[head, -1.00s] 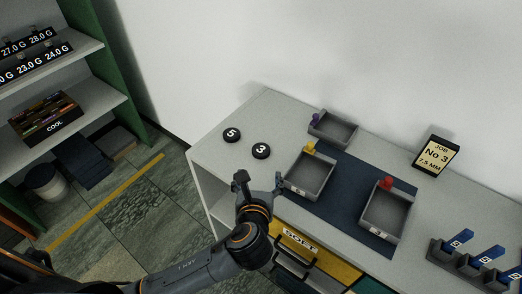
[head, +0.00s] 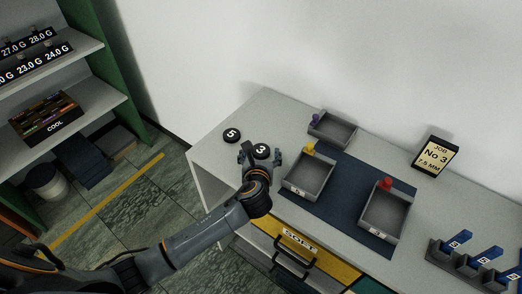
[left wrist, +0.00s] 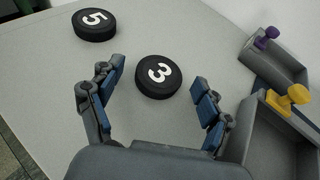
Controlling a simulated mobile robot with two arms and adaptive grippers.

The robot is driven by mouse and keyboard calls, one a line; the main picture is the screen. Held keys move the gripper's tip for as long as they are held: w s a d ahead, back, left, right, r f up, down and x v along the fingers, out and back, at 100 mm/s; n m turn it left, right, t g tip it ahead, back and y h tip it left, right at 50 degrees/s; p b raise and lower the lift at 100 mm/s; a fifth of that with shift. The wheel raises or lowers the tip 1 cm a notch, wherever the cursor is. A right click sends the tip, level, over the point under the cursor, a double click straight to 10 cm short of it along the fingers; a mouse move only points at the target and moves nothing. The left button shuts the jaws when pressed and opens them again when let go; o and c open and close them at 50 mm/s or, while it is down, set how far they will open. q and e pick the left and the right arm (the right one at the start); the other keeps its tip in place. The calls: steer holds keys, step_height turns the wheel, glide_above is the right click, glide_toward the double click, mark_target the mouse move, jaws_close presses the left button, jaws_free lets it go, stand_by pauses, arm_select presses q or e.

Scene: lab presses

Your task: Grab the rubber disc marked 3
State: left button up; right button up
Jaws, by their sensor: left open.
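The black rubber disc marked 3 (head: 262,150) lies flat on the light grey bench top. In the left wrist view the disc marked 3 (left wrist: 158,76) sits just ahead of and between my open fingertips, apart from both. My left gripper (head: 261,156) is open and empty, close to the disc on its near side; it also shows in the left wrist view (left wrist: 158,85). My right gripper is not in view.
A second black disc marked 5 (head: 231,135) lies to the left. Grey trays stand to the right: one with a yellow knob (head: 309,176), one with a purple knob (head: 333,131), one with a red knob (head: 386,220). A job sign (head: 435,155) stands farther right.

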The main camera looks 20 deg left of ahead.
arm_select(q)
steer(key=c, duration=1.2)
steer(key=shift+r, duration=0.15)
steer(key=shift+c, duration=0.2)
